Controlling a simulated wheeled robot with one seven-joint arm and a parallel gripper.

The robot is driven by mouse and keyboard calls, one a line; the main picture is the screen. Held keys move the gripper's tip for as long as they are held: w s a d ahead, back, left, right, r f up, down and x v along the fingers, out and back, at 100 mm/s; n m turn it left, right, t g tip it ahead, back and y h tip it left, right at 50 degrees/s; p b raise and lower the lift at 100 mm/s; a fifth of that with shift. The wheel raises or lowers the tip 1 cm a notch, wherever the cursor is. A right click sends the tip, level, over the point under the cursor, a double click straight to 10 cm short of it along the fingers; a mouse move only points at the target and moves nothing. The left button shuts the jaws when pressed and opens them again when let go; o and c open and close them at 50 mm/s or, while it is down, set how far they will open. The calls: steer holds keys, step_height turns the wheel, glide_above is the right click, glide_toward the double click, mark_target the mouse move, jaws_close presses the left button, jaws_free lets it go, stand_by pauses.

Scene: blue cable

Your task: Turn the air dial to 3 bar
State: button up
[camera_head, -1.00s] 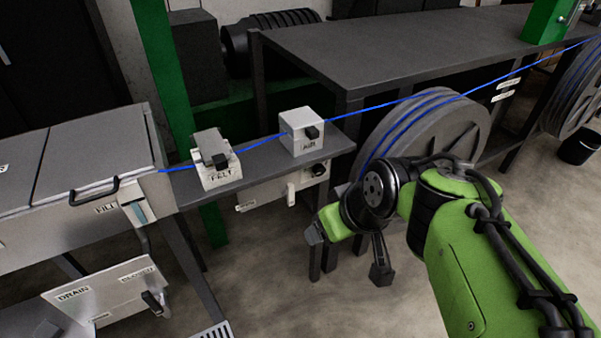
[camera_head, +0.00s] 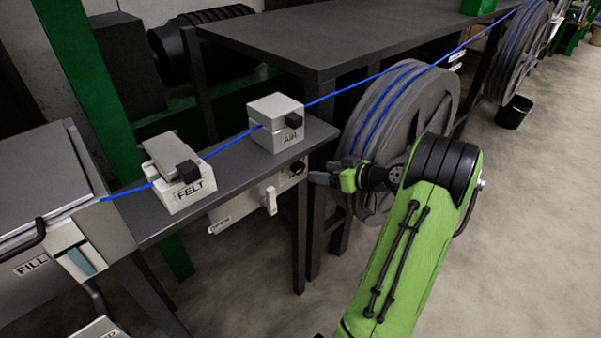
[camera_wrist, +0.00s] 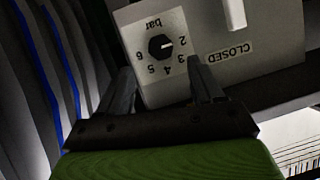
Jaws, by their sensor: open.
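The air dial (camera_wrist: 160,46) is a black knob on a pale plate marked "bar" with numbers 2 to 6, upside down in the wrist view. A small pale mark on the knob appears to face the 2. In the head view the dial (camera_head: 298,168) sits at the right end of the white panel (camera_head: 240,203) under the bench. My gripper (camera_wrist: 163,78) is open, its dark fingers apart and empty. The fingertips are close to the dial's plate, and the knob shows beyond the gap between them. In the head view my gripper (camera_head: 322,178) is just right of the dial.
A white lever (camera_wrist: 235,14) and a "CLOSED" label (camera_wrist: 231,50) are beside the dial. The AIR box (camera_head: 275,125) and FELT block (camera_head: 178,180) stand on the bench above, with the blue cable (camera_head: 228,142) through them. A large cable reel (camera_head: 425,120) is close behind my arm.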

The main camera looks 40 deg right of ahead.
mark_target(301, 169)
steer(key=b+x, duration=0.1)
steer(key=x, duration=0.7)
steer(key=shift+w+f, duration=0.1)
steer(key=c, duration=1)
steer(key=shift+c, duration=0.2)
steer(key=m+y+p, duration=0.2)
steer(key=m, duration=0.1)
steer(key=shift+d+t, duration=0.1)
steer(key=shift+t, duration=0.2)
steer(key=shift+m+t+y+p, duration=0.3)
steer(key=shift+m+y+p, duration=0.65)
steer(key=shift+m, duration=0.65)
